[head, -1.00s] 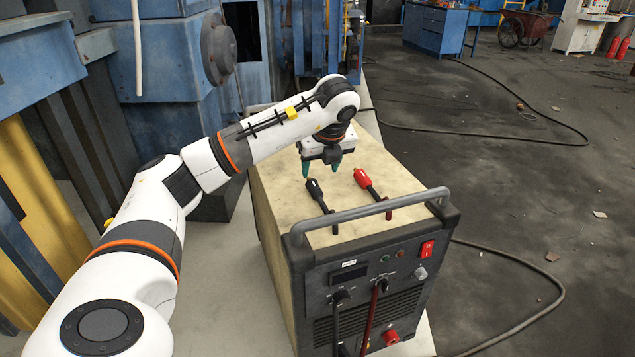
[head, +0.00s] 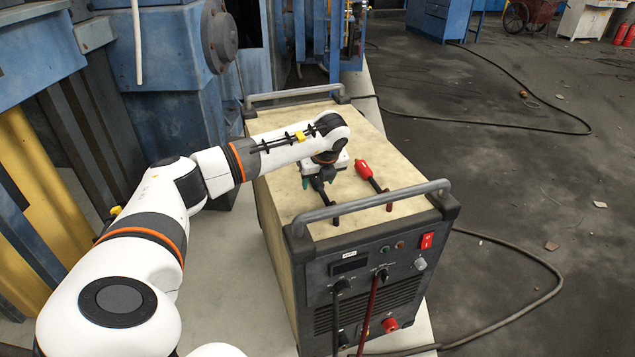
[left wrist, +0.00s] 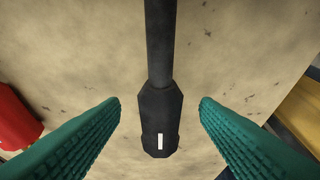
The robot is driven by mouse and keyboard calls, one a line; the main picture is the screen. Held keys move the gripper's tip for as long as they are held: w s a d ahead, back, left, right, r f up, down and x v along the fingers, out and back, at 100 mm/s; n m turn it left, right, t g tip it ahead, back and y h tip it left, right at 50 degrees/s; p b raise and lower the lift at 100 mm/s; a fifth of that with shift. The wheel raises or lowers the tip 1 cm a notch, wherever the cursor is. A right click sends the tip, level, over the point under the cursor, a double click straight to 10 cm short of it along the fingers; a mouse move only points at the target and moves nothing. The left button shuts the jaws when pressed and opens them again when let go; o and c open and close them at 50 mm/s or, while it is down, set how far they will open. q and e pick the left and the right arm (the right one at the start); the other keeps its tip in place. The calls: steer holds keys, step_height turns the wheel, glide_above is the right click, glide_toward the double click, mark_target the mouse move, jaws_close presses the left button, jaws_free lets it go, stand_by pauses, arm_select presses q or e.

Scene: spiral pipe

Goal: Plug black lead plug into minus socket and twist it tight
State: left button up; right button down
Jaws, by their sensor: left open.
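The black lead plug (head: 319,186) lies on the beige top of the welding machine, with its black lead running toward the front handle. My left gripper (head: 317,180) is open and low over it. In the left wrist view the black plug (left wrist: 160,115), with a small white mark, lies between the two spread teal fingers (left wrist: 160,103), with a gap on each side. A dark socket (head: 343,338) at the front panel's lower left is partly hidden by the lead; I cannot read a minus mark. My right gripper is out of view.
A red plug (head: 366,172) lies on the machine top right of the black one; part of it shows in the wrist view (left wrist: 14,118). A grey handle (head: 375,206) crosses the top's front edge. A red socket (head: 390,324) is at the panel's lower right.

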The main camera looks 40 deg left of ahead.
arm_select(q)
steer(key=shift+f, duration=0.2)
steer(key=shift+r, duration=0.1)
steer(key=c, duration=1.1)
